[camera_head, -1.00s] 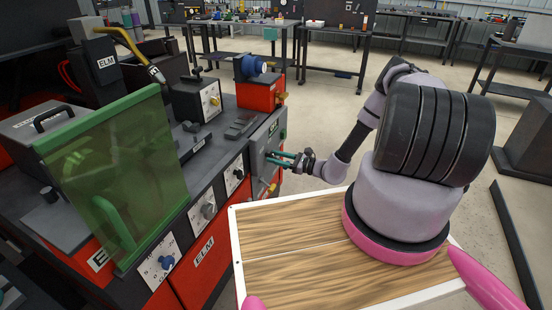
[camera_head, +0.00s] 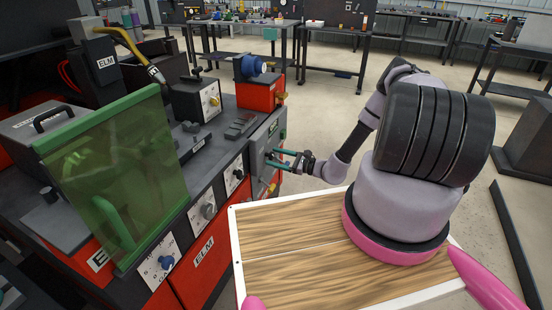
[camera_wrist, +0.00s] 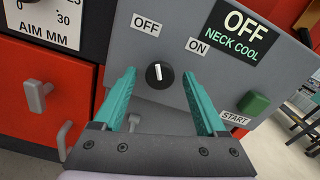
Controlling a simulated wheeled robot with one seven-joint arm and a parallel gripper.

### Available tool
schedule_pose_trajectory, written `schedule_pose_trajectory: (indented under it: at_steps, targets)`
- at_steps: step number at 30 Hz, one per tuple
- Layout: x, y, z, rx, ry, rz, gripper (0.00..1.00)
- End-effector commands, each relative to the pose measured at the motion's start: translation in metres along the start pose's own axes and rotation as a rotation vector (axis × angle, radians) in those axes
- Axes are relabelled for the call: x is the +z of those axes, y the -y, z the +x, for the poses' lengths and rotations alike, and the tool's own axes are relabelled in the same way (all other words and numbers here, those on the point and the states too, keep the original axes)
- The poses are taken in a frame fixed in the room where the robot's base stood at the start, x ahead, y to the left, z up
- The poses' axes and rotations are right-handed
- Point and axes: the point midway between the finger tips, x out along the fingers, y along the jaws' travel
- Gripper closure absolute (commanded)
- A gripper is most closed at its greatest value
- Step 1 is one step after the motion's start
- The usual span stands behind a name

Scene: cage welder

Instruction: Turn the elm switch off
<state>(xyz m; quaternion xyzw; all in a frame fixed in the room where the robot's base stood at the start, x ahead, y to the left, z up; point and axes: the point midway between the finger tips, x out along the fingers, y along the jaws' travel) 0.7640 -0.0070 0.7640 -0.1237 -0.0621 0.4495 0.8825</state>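The switch (camera_wrist: 159,75) is a round black knob with a white mark on a grey panel (camera_wrist: 165,110) in the wrist view. Its mark points up and slightly left, toward the OFF label (camera_wrist: 146,24); the ON label (camera_wrist: 197,46) is up and right. The display (camera_wrist: 240,35) above reads OFF, NECK COOL. My gripper (camera_wrist: 158,76) is open, its teal fingers on either side of the knob with visible gaps and nothing between them gripped. In the head view my gripper (camera_head: 277,158) is at the welder's right-hand panel; the knob is too small to tell there.
A green START button (camera_wrist: 254,104) sits right of the knob. A grey handle (camera_wrist: 38,95) is on the red front (camera_wrist: 20,120) at left. The ELM welder bench (camera_head: 205,255) carries a green shield (camera_head: 120,180) and several dials. Open floor (camera_head: 325,105) lies beyond my arm.

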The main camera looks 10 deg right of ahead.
Motion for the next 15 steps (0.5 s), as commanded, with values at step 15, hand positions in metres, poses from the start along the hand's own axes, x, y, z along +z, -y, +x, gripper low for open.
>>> schedule_pose_trajectory:
  at_steps: [15]
  targets:
    - [0.0, 0.001, -0.036, -0.004, -0.001, 0.001, 0.27]
